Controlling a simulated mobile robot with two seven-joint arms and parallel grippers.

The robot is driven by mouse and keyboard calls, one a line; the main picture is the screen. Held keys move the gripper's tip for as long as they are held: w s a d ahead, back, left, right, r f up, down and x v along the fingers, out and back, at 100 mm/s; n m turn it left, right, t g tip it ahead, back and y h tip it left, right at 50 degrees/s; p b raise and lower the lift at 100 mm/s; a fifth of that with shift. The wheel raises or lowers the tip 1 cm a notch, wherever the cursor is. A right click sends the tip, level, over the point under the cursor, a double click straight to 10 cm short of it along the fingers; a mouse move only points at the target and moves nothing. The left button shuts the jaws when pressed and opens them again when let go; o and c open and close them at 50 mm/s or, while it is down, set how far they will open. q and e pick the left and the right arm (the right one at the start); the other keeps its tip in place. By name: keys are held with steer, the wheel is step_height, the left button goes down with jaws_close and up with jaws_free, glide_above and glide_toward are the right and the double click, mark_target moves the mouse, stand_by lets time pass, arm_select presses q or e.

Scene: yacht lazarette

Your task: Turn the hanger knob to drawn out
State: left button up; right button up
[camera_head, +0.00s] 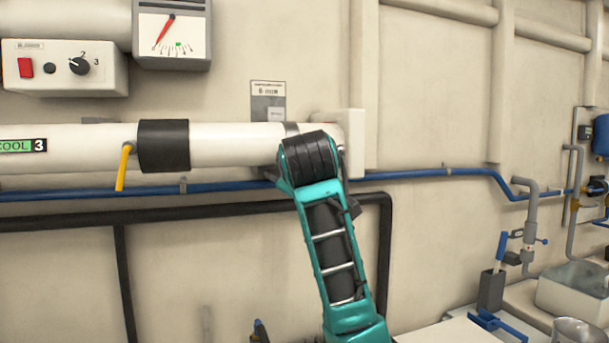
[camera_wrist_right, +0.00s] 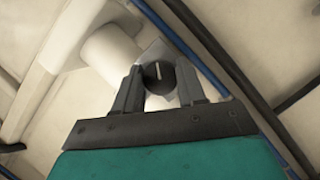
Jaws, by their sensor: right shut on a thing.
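In the right wrist view, a round dark knob (camera_wrist_right: 158,80) with a pale pointer line sits at the end of a white pipe (camera_wrist_right: 110,52). The line runs nearly along the picture's vertical, tilted slightly. My right gripper (camera_wrist_right: 160,74) has one grey finger on each side of the knob and is shut on it. In the head view, my right arm reaches up to the end of the white pipe (camera_head: 232,138) and hides the knob and the fingers. My left gripper is not in view.
A yellow lever (camera_head: 124,168) hangs from the white pipe left of my arm. A control box (camera_head: 60,82) and a gauge (camera_head: 172,50) are on the wall above. A blue pipe (camera_head: 420,173) and a black pipe (camera_head: 230,210) run below. Fittings crowd the lower right.

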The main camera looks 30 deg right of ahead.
steer(key=m+y, duration=0.2)
steer(key=m, duration=0.1)
steer(key=m+y, duration=0.3)
steer(key=m, duration=0.1)
steer(key=shift+d, duration=0.1)
stand_by(0.4)
stand_by(0.4)
steer(key=shift+m, duration=0.3)
steer(key=o, duration=1)
